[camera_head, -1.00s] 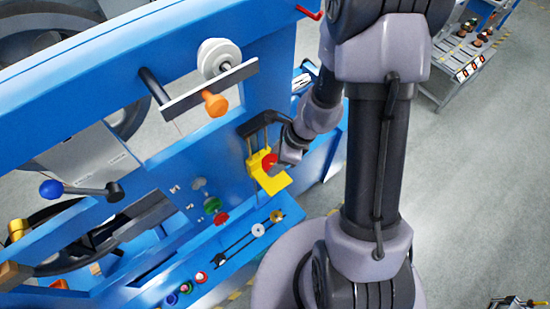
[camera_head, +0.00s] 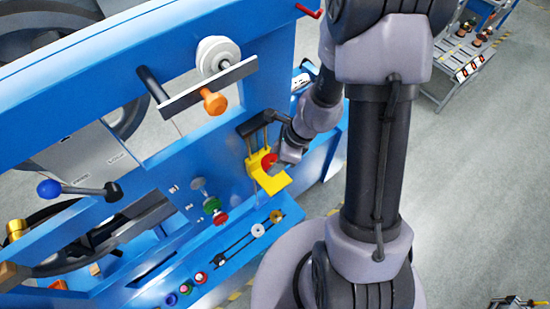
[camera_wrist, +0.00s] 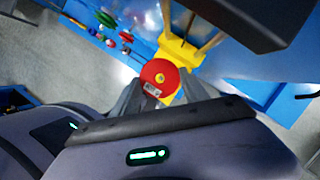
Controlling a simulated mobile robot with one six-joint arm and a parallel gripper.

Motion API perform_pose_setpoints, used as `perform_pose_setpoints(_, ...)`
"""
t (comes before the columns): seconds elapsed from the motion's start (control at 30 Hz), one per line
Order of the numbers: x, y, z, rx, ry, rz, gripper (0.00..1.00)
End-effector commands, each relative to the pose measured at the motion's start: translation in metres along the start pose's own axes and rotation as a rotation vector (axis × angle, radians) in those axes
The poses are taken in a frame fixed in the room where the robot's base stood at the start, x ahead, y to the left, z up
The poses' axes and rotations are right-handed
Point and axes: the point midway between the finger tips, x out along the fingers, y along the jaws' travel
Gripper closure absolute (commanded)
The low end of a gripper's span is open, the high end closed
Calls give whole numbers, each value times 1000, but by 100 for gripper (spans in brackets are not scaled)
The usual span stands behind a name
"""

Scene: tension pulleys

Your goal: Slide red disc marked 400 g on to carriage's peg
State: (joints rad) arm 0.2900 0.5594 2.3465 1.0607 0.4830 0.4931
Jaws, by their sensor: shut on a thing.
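The red disc (camera_wrist: 155,88) is between my gripper's fingers (camera_wrist: 160,100) in the wrist view, with a pale label on its face. In the head view the red disc (camera_head: 268,161) shows small, right against the yellow carriage (camera_head: 262,178). My gripper (camera_head: 277,159) is shut on the disc and comes in from the right. The carriage (camera_wrist: 176,50) lies just behind the disc in the wrist view. A small yellow spot shows at the disc's centre; I cannot tell whether it is the peg or the carriage seen through the hole. The peg is otherwise hidden.
The carriage rides on upright rods below a black bracket (camera_head: 262,121) on the blue frame (camera_head: 165,150). Green and red knobs (camera_head: 214,210) are to its left. A blue ledge with a slotted rail (camera_head: 240,245) and small discs runs below.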

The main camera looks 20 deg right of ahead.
Motion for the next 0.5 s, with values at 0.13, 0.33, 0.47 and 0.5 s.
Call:
perform_pose_setpoints(0.13,1,0,0,0,0,0,100)
perform_pose_setpoints(0.33,7,0,-3,1,0,0,100)
perform_pose_setpoints(0.47,11,0,-4,1,0,-1,100)
perform_pose_setpoints(0.5,12,0,-5,1,0,-1,100)
